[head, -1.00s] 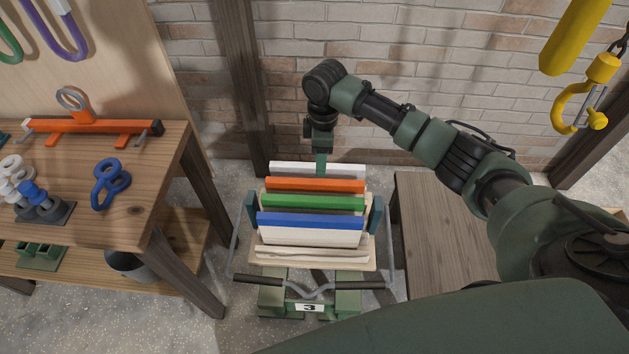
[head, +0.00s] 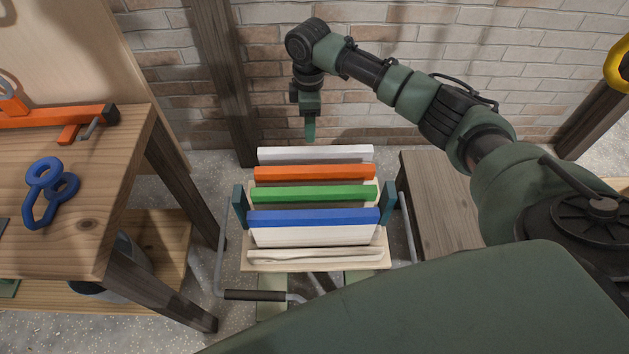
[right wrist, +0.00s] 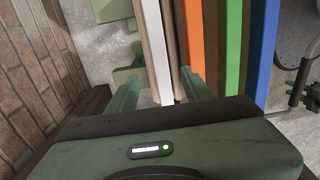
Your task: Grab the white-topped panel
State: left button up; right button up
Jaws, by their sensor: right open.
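The white-topped panel (head: 315,154) stands upright at the back of a wooden rack, nearest the brick wall. My right gripper (head: 311,138) points down just above or behind its top edge in the head view. In the right wrist view the white panel (right wrist: 154,45) runs between the two green fingers of the open right gripper (right wrist: 160,76), one finger on each side. I cannot tell whether the fingers reach below its top edge or touch it. My left gripper is not in view.
Orange (head: 314,173), green (head: 313,193) and blue (head: 313,217) topped panels stand in front of the white one in the rack (head: 262,266). A wooden workbench (head: 110,185) is at left, a low wooden surface (head: 432,200) at right. The brick wall (head: 400,110) is close behind.

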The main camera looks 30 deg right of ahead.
jog(key=b, duration=0.6)
send_over(316, 162)
jog(key=w, duration=0.2)
jog(key=f, duration=0.8)
jog(key=shift+a, duration=0.4)
jog(key=shift+f, duration=0.15)
jog(key=f, duration=0.2)
jog(key=d+f+b, duration=0.1)
jog(key=f, duration=0.1)
jog(key=s+f+b, duration=0.1)
jog(key=f, duration=0.2)
jog(key=shift+d, duration=0.2)
jog(key=shift+w+f, duration=0.1)
jog(key=shift+f, duration=0.15)
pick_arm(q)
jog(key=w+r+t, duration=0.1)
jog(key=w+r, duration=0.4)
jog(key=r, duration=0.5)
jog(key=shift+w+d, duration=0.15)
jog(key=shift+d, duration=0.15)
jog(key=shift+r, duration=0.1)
pick_arm(e)
grip_shut()
